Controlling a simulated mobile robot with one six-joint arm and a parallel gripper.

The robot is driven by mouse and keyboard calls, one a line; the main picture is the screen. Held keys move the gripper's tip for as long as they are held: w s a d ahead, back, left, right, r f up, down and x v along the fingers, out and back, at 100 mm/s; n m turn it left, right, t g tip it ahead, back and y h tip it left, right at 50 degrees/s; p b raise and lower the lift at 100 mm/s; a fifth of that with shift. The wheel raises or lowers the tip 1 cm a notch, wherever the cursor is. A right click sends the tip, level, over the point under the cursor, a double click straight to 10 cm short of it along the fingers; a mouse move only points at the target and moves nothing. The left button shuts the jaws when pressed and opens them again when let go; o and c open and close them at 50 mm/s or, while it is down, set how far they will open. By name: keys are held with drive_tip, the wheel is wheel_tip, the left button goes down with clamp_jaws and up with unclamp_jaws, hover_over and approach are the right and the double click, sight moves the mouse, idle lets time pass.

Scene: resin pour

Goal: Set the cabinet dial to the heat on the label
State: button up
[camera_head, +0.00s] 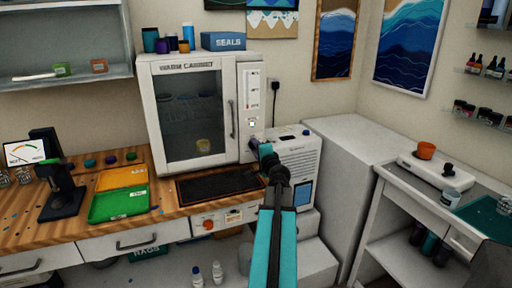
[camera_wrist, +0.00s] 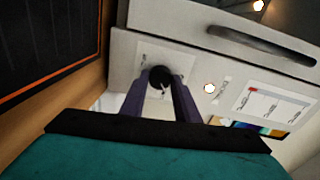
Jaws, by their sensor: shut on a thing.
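The warm cabinet (camera_head: 186,70) stands at the back of the bench, its glass door closed. Its side panel (camera_head: 246,82) carries a scale label with red marks, too small to read; the label (camera_wrist: 265,107) also shows in the wrist view. The dark round dial (camera_wrist: 160,76) has a light pointer mark and sits low on the panel. My gripper (camera_wrist: 160,88) is shut on the dial, one finger on each side. In the head view my gripper (camera_head: 257,147) reaches the panel's lower end and hides the dial. A small light (camera_wrist: 210,88) glows beside the dial.
A dark mat (camera_head: 215,186) lies before the cabinet. Green tray (camera_head: 120,204) and orange tray (camera_head: 122,177) lie to its left. A white machine (camera_head: 296,160) stands close right of my gripper. The cabinet door has a long vertical handle (camera_head: 232,120).

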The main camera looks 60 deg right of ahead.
drive_tip(key=m+p, duration=0.1)
drive_tip(key=m, duration=0.2)
drive_tip(key=shift+s, duration=0.1)
drive_tip(key=shift+m, duration=0.3)
idle(0.3)
drive_tip(key=o, duration=1)
drive_tip(key=shift+o, duration=0.2)
drive_tip(key=shift+a, duration=0.1)
